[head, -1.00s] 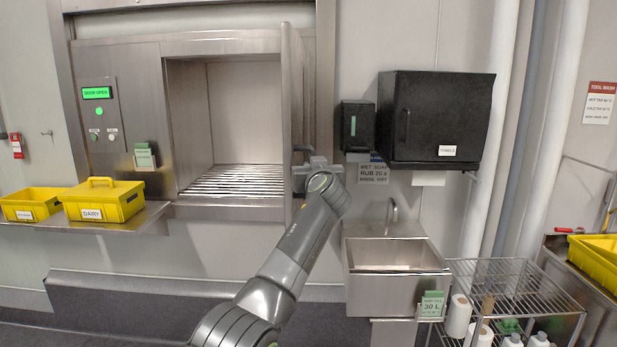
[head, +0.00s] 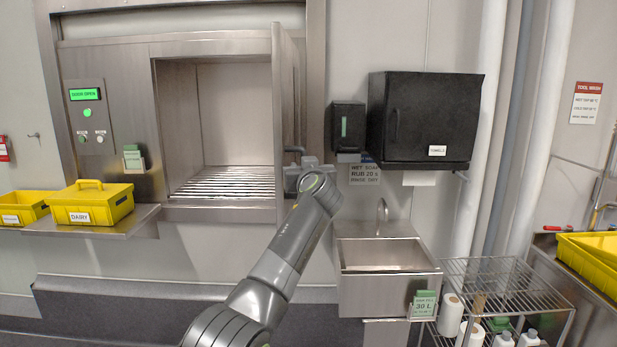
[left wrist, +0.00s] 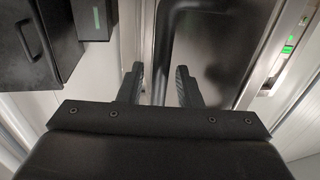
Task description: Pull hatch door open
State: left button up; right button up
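The steel hatch door (head: 286,110) stands swung out from the right side of the lit hatch opening (head: 235,120), seen almost edge-on. Its dark handle (head: 294,150) is on the face toward the right. My left gripper (head: 298,170) is at the handle, partly hidden by its own wrist. In the left wrist view, my left gripper's two fingers (left wrist: 159,84) are apart, with the dark handle bar (left wrist: 161,55) running down between them. Gaps show beside the bar, and I cannot tell whether a finger touches it. My right gripper is not in view.
A green display (head: 84,94) reads DOOR OPEN. Yellow bins (head: 92,203) sit on a steel shelf (head: 135,222) at left. A black towel dispenser (head: 425,118), soap dispenser (head: 347,128) and sink (head: 388,285) stand close right of the door. A wire rack (head: 510,275) is farther right.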

pick_arm(q)
jog(key=b+v, duration=0.6)
jog(key=v, duration=1.1)
jog(key=shift+s+a, duration=0.1)
jog(key=shift+f, duration=0.1)
